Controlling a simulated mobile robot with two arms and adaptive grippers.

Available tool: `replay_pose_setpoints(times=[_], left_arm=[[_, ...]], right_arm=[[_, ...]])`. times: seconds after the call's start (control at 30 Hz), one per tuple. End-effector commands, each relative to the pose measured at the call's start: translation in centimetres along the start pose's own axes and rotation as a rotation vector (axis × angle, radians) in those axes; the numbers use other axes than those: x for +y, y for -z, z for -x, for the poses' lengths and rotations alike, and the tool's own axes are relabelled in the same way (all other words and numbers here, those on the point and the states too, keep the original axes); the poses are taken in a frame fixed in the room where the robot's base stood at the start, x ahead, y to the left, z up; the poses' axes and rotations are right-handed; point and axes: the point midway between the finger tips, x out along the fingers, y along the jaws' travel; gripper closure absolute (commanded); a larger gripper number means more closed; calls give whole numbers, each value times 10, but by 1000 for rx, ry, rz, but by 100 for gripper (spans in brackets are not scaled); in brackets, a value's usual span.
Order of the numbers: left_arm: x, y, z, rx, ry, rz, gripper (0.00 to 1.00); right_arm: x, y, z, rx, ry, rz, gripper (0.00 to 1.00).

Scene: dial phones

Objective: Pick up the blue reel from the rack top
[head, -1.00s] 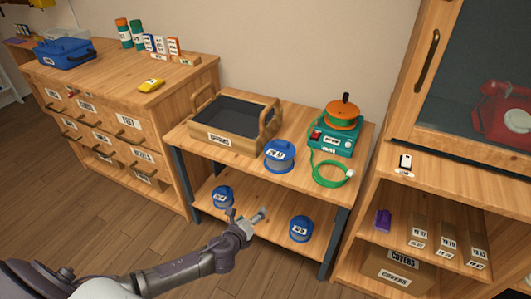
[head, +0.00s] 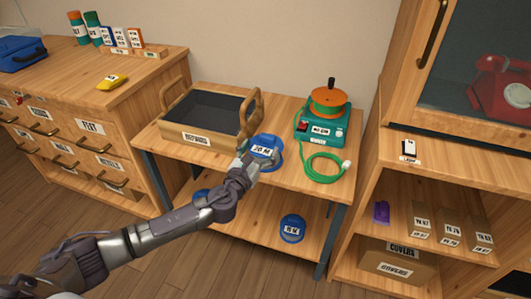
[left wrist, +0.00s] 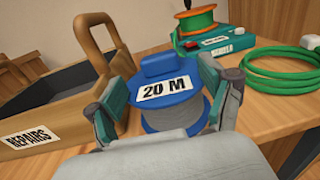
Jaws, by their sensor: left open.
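The blue reel (head: 267,147), labelled "20 M", stands on the rack top (head: 285,178) between the wooden tray and the green device. My left gripper (head: 254,160) is at its near side. In the left wrist view the reel (left wrist: 168,95) shows its blue top, white label and grey winding, and the open fingers of the gripper (left wrist: 170,97) stand on either side of it. I cannot tell whether the fingers touch it. My right gripper is not in view.
A wooden tray (head: 190,136) labelled "REPAIRS" stands close on the left. A teal device (head: 322,130) with an orange reel and a coiled green cable (head: 325,167) are on the right. Another blue reel (head: 292,228) is on the lower shelf (head: 262,220).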

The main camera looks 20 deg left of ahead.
Motion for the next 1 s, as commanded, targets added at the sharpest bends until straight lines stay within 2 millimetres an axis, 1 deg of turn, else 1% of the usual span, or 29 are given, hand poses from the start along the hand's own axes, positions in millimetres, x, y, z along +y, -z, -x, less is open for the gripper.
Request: replay_pose_setpoints(times=[0.2,0.3,0.4,0.6,0.77,1.0], left_arm=[[0,0,-33,-2,-1,2,19],[1,1,-44,-1,-2,1,19],[0,0,-48,0,-1,1,19],[1,0,-48,1,-1,1,19],[1,0,-48,1,-1,1,45],[1,0,-48,1,-2,2,85]], right_arm=[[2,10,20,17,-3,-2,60],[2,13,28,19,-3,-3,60],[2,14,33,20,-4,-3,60],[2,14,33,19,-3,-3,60],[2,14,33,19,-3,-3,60],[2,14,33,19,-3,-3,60]])
